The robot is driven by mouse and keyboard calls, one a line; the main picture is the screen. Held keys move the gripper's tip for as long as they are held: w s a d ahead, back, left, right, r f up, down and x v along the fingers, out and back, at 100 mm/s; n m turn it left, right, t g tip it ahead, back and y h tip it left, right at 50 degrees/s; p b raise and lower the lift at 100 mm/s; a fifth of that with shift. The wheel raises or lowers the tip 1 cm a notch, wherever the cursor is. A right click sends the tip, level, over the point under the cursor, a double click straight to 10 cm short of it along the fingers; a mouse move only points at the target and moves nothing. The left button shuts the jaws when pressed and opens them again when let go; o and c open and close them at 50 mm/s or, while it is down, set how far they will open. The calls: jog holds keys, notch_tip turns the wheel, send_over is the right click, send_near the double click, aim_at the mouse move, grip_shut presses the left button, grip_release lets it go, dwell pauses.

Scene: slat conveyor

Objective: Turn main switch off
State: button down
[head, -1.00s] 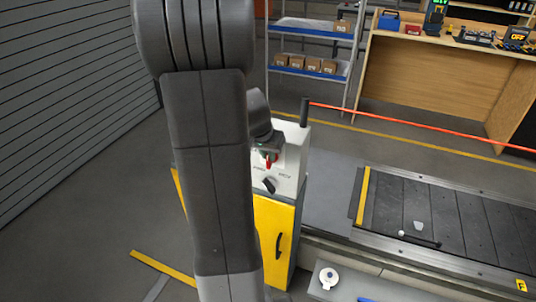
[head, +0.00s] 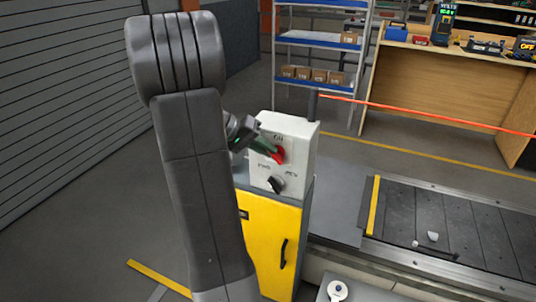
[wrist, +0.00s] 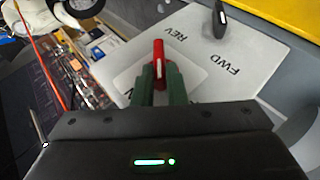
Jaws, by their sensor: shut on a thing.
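The main switch (head: 279,155) is a red handle on the sloped white face of the control box (head: 300,133). A partly readable label, apparently "ON", is printed above it. My gripper (head: 266,147) reaches it from the left in the head view, with its green fingers at the red handle. In the wrist view, the red handle (wrist: 158,52) with a white mark stands between the fingertips (wrist: 161,72), which are shut on it. The fingers hide the handle's lower part and some of the panel lettering.
A black FWD/REV selector knob (head: 275,185) sits below the main switch on the same panel. The yellow cabinet door (head: 266,240) is beneath. The slat conveyor (head: 460,225) lies to the right, with small items on it. A red-orange rail (head: 420,115) runs behind.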

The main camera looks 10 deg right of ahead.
jog(key=shift+w+a+f+n+g+h+b, duration=0.1)
jog(key=shift+f+n+g+h+b, duration=0.45)
jog(key=shift+h, duration=0.6)
jog(key=shift+w+a+f+n+g+h+b, duration=0.15)
jog(key=shift+f+n+g+h+b, duration=0.2)
jog(key=shift+h+b, duration=0.55)
jog(key=shift+s+a+f+n+g+h+b, duration=0.1)
jog(key=shift+f+n+g+h+b, duration=0.3)
jog(key=shift+h, duration=0.95)
jog(key=shift+r, duration=0.15)
jog(key=c, duration=1.5)
grip_release()
jog(key=shift+o, duration=0.2)
jog(key=p+v, duration=0.4)
jog(key=v, duration=0.9)
jog(key=shift+a+f, duration=0.25)
jog(key=shift+a, duration=0.15)
